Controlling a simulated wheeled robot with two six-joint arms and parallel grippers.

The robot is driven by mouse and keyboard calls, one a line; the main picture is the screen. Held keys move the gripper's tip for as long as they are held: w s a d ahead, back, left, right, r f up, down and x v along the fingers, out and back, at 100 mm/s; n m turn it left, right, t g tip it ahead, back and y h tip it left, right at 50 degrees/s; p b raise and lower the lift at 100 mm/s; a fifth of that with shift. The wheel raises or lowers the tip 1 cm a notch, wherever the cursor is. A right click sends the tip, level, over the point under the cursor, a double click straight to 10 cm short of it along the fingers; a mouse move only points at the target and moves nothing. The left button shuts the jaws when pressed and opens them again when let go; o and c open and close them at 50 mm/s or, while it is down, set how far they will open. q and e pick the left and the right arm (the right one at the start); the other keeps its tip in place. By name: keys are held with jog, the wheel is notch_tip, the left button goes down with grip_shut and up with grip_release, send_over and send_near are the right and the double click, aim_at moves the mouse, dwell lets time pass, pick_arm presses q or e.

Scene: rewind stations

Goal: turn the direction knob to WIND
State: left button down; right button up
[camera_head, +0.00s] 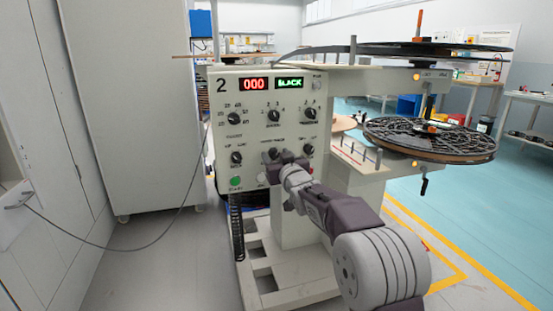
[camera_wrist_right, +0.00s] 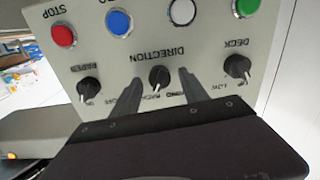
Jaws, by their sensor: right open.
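The black direction knob (camera_wrist_right: 159,76) sits under the word DIRECTION on the machine's cream panel, which appears upside down in the right wrist view. The marks beside it are partly covered by my fingers, and I cannot read clearly where it points. My right gripper (camera_wrist_right: 159,80) is open, with one finger on each side of the knob in the picture; I cannot tell whether they touch it. In the head view my right gripper (camera_head: 271,157) is at the panel's lower middle and hides the knob. My left gripper is not in view.
A deck knob (camera_wrist_right: 237,67) and a paper knob (camera_wrist_right: 88,87) flank the direction knob. A red stop button (camera_wrist_right: 64,36) and blue, white and green buttons line the panel. Large reels (camera_head: 430,139) stand right of the panel. A tall white cabinet (camera_head: 130,100) stands left.

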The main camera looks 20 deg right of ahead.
grip_shut()
jog(key=n+b, duration=0.3)
jog(key=n, duration=0.3)
jog(key=shift+f+n, duration=0.15)
jog(key=shift+n, duration=0.15)
jog(key=n+b, duration=0.2)
jog(key=n, duration=0.3)
jog(key=shift+a, duration=0.1)
jog(key=shift+n, duration=0.3)
dwell(0.5)
